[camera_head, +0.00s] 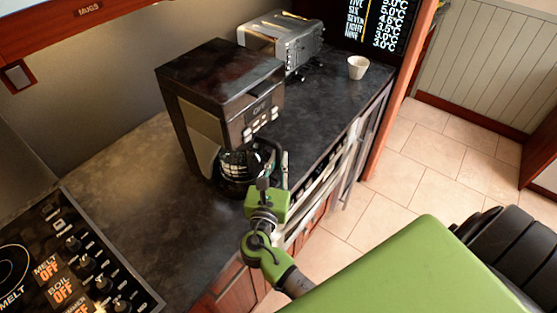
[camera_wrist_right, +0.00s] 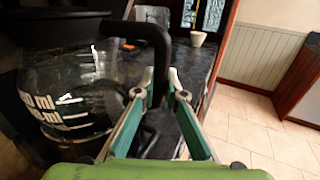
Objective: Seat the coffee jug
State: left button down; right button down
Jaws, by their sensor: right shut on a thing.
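The glass coffee jug (camera_head: 238,166) has white volume marks and a black handle. It is upright in the front bay of the dark coffee machine (camera_head: 218,75), below its brew head. In the right wrist view the jug (camera_wrist_right: 70,88) fills the left side, and its handle (camera_wrist_right: 158,42) curves down to my fingertips. My right gripper (camera_head: 274,172) is shut on the handle, with its fingers (camera_wrist_right: 162,84) to the right of the glass. The jug's base is hidden, so I cannot tell whether it rests flat on the plate. My left gripper is not in view.
A silver toaster (camera_head: 283,40) stands behind the machine, and a white cup (camera_head: 357,67) stands on the dark counter (camera_head: 325,90) at the back right. A stove control panel (camera_head: 75,262) is at the lower left. Open tiled floor (camera_head: 415,165) lies right of the counter.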

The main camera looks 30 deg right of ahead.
dwell(0.4)
jog(key=c, duration=2)
grip_release()
jog(key=shift+f, duration=0.1)
